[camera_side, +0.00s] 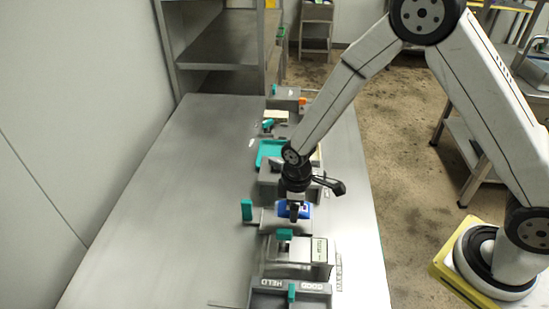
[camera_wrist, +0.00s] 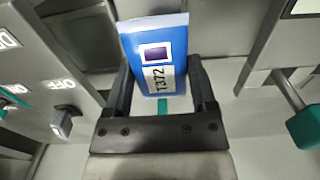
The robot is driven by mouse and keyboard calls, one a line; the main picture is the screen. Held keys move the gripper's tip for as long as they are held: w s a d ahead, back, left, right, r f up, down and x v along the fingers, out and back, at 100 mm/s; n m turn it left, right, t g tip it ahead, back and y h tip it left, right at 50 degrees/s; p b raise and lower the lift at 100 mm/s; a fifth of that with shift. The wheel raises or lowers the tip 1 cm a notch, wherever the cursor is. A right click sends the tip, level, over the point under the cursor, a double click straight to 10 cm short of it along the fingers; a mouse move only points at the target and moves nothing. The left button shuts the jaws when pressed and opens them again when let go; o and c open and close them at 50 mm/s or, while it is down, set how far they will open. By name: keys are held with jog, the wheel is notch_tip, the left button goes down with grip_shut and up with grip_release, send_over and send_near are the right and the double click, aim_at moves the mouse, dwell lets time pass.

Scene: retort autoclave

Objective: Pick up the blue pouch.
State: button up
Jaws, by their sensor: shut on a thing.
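The blue pouch (camera_wrist: 155,50) stands between the two fingers of my gripper (camera_wrist: 161,90) in the wrist view. It has a white label marked T372 and a dark purple square. My gripper is shut on it, one finger at each side edge. In the side view the blue pouch (camera_side: 306,210) shows at the tip of my gripper (camera_side: 294,212), above the row of grey fixtures on the steel table. My gripper partly hides it there. I cannot tell whether the pouch touches the fixture beneath it.
A grey fixture with a teal handle (camera_side: 246,210) is left of the pouch. Nearer stand a white-and-grey box (camera_side: 320,250) and a tray marked HELD and GOOD (camera_side: 290,284). A teal tray (camera_side: 268,152) lies farther back. The left of the table (camera_side: 170,190) is clear.

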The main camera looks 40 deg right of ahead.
aim_at(304, 212)
jog(key=s+r, duration=0.1)
jog(key=r, duration=0.1)
jog(key=s+r, duration=0.1)
jog(key=shift+s+d+r, duration=0.2)
jog(key=shift+s+d, duration=0.05)
jog(key=shift+s, duration=0.1)
jog(key=s+d+r, duration=0.1)
jog(key=s+r, duration=0.3)
jog(key=s, duration=0.5)
jog(key=shift+d, duration=0.4)
jog(key=shift+w+d, duration=0.1)
jog(key=shift+w, duration=0.05)
jog(key=w+d+n, duration=1.5)
jog(key=d+n, duration=0.1)
jog(key=n, duration=0.2)
jog(key=shift+w+d+f, duration=0.2)
jog(key=shift+d+f, duration=0.05)
jog(key=shift+d, duration=0.1)
